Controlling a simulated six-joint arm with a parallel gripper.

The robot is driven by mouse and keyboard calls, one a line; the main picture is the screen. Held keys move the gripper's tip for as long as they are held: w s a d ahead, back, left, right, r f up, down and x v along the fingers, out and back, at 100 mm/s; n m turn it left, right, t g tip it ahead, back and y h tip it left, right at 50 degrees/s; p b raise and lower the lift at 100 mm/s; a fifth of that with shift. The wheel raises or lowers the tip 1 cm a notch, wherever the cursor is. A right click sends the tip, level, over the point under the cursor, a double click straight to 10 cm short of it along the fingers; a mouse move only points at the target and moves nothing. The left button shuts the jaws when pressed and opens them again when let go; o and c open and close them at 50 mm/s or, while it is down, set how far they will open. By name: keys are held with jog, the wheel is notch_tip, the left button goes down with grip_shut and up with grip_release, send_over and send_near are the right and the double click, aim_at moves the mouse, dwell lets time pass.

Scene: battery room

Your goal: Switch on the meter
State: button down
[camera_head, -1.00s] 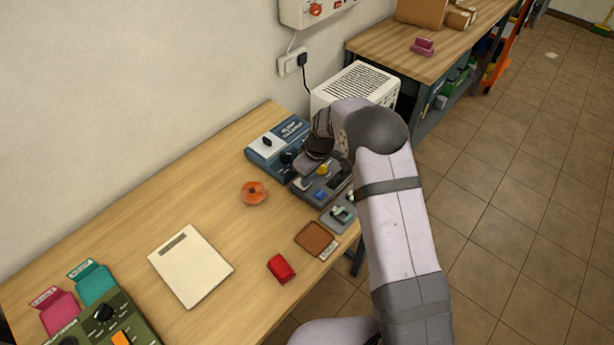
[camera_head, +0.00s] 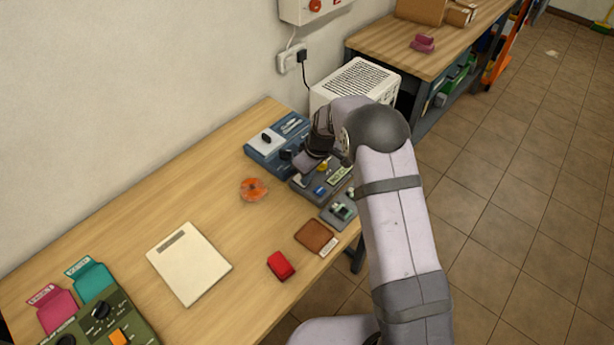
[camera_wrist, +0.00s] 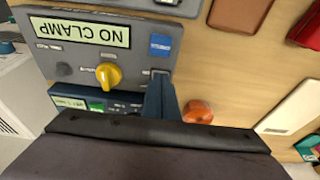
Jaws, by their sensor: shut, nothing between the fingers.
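A grey meter (camera_wrist: 135,45) lies on the bench. Its pale lit display (camera_wrist: 80,31) reads "NO CLAMP", upside down in the wrist view. It has a yellow knob (camera_wrist: 109,75) and a blue square label (camera_wrist: 160,45). In the head view the meter (camera_head: 322,186) is partly hidden by my arm. My gripper (camera_wrist: 160,82) is shut and empty, with its tips at a small switch-like part on the meter's edge; I cannot tell whether they touch. In the head view my gripper (camera_head: 312,160) is over the meter's far side.
A blue device (camera_head: 268,147) stands just behind the meter. An orange round object (camera_head: 253,189), brown pad (camera_head: 315,237), red block (camera_head: 280,266) and white pad (camera_head: 190,265) lie nearby. A small grey device (camera_head: 340,212) is at the bench's edge. The bench's middle is mostly clear.

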jog(key=shift+w+a+r, duration=0.35)
jog(key=shift+w+a, duration=0.1)
dwell(0.3)
jog(key=p+v, duration=0.1)
jog(key=v, duration=0.1)
jog(key=p+v, duration=0.2)
jog(key=v, duration=0.1)
jog(key=shift+w+a, duration=0.25)
jog(key=shift+s+d+r+b, duration=0.2)
jog(key=shift+d+b, duration=0.05)
jog(key=shift+b, duration=0.55)
jog(key=s+d+b+v, duration=0.1)
jog(key=b+v, duration=0.1)
jog(key=v, duration=0.6)
jog(key=shift+s+d+b, duration=0.25)
jog(key=shift+s+b, duration=0.05)
jog(key=shift+b, duration=0.05)
jog(key=shift+f, duration=0.1)
